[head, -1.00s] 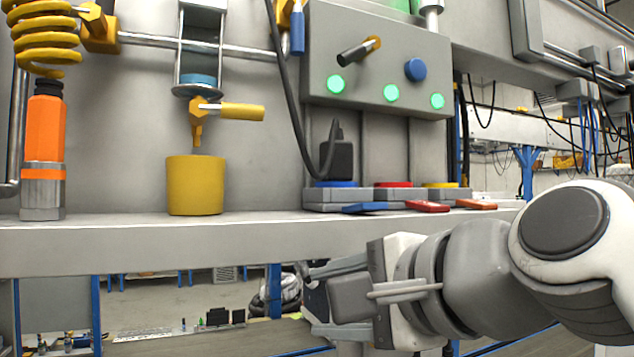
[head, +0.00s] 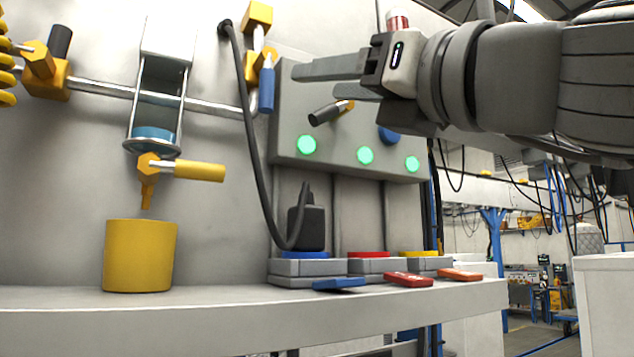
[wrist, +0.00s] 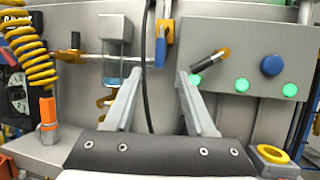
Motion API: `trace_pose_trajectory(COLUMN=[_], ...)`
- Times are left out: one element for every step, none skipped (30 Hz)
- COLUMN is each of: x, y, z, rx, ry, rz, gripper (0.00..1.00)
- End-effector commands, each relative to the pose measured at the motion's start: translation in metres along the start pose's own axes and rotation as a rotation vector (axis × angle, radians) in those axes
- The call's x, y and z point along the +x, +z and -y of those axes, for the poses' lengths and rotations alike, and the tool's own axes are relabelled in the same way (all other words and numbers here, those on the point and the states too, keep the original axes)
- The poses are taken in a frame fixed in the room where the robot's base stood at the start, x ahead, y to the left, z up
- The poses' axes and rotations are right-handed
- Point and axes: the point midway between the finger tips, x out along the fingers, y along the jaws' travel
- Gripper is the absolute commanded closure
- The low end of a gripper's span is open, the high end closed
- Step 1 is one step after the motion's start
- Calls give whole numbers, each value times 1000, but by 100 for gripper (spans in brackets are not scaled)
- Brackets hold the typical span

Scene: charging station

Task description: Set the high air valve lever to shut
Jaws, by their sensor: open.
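A yellow valve body (head: 256,17) with a blue lever (head: 267,88) hanging down sits high on the wall, left of the grey panel; I take it as the high air valve, though no label shows. In the wrist view the blue lever (wrist: 161,50) appears just beyond and between my fingertips. My gripper (head: 314,80) is open and empty, in front of the panel and to the right of the lever. Its two fingers also show in the wrist view (wrist: 160,72), spread apart. The lever appears clear of both fingers.
The grey panel (head: 290,120) carries a black lever (head: 328,113), green lights and a blue knob (head: 389,136). A black cable (head: 247,120) hangs close by the blue lever. A filter with a yellow tap (head: 200,171) hangs left, above a yellow cup (head: 140,257) on the shelf (head: 200,315).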

Motion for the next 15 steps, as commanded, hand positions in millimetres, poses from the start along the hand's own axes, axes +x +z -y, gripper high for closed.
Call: trace_pose_trajectory(x=[14, 20, 30, 36, 43, 51, 58, 64, 73, 79, 86, 94, 99, 105, 112], y=[0, 1, 0, 0, 0, 1, 0, 1, 0, 1, 0, 0, 1, 1, 0], z=[0, 0, 0, 0, 0, 0, 0, 0, 0, 0, 0, 0, 0, 0, 0], rx=[1, 1, 0, -1, -1, -1, -1, -1, -1, -1, -1, -1, -1, -2, -2], ry=[2, 1, 1, 2, 2, 1, 1, 2, 1, 1, 2, 1, 1, 1, 1], rz=[-5, -4, -4, -5, -5, -4, -5, -4, -5, -4, -4, -5, -4, -4, -4], gripper=[44, 44, 44, 44, 44, 44, 44, 44, 44, 44, 44, 44, 44, 44, 44])
